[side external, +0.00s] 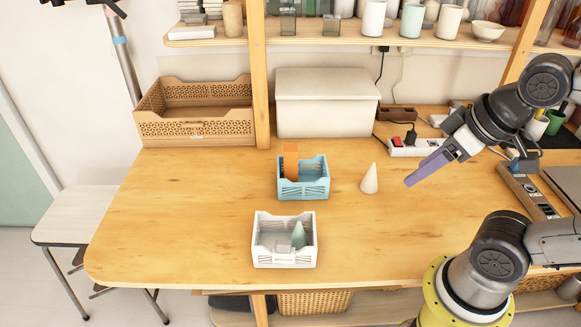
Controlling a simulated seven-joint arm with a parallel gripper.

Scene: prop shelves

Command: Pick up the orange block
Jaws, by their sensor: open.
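The orange block (291,158) stands upright in the left part of the light blue crate (313,191), its top above the rim. Its lower part is hidden by the crate's wall, and a dark thing shows beside it. My gripper (413,178) has purple fingers and is open. It is in the air to the right of the crate, well apart from the block, with nothing visible between the fingers.
A pale cone (370,180) stands between the blue crate and my gripper. A white crate (284,260) in front holds a grey-green cone (298,236). A brown crate (195,130) and white box (327,110) stand behind. The table's left side is clear.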

